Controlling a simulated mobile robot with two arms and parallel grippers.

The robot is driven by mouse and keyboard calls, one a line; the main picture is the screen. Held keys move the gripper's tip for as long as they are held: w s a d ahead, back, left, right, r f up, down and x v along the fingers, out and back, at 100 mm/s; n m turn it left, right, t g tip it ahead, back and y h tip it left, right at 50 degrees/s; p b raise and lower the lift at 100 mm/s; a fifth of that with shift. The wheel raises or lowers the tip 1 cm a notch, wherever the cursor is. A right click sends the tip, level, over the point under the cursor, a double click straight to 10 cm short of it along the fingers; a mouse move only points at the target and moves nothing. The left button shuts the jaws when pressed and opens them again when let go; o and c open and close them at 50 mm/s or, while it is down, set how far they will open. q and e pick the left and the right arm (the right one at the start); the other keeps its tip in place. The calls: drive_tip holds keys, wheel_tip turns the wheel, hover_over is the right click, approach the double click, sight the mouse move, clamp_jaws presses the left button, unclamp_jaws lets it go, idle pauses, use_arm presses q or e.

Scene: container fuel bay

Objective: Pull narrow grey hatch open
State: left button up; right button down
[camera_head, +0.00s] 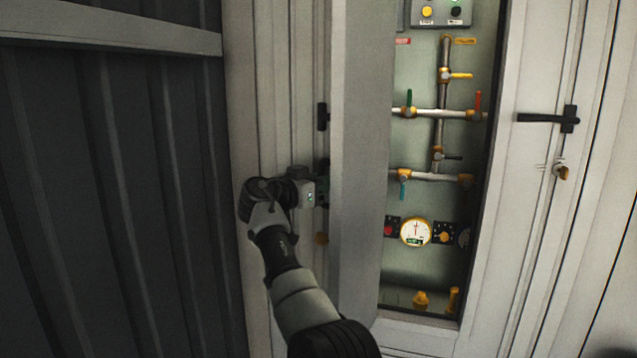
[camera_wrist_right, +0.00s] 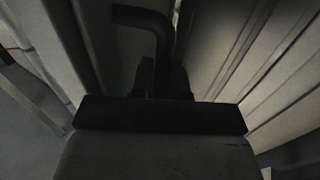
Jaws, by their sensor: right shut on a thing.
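The narrow grey hatch (camera_head: 362,130) stands swung out from its bay, its panel seen at a steep angle in the head view. The bay behind it, with pipes and valves, is exposed to its right. My right gripper (camera_head: 322,188) is at the left side of the hatch, shut on its dark handle. The fingertips are mostly hidden there. In the right wrist view the black bent handle (camera_wrist_right: 158,28) runs down between the dark fingers of the right gripper (camera_wrist_right: 165,80). My left gripper is not in view.
Inside the bay are a round gauge (camera_head: 416,232), a green valve lever (camera_head: 409,98) and several other valves. A pale door with a black handle (camera_head: 545,118) is at the right. A dark corrugated wall (camera_head: 120,180) fills the left side.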

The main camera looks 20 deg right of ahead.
drive_tip(key=shift+d+r, duration=0.1)
idle(0.3)
drive_tip(key=c, duration=1.4)
unclamp_jaws()
drive_tip(key=shift+o, duration=1.3)
drive_tip(key=shift+d, duration=0.25)
drive_tip(key=shift+a, duration=0.15)
drive_tip(key=shift+a, duration=0.2)
drive_tip(key=b+v, duration=0.1)
drive_tip(key=v, duration=0.9)
drive_tip(key=shift+a+b, duration=0.15)
drive_tip(key=shift+b, duration=0.2)
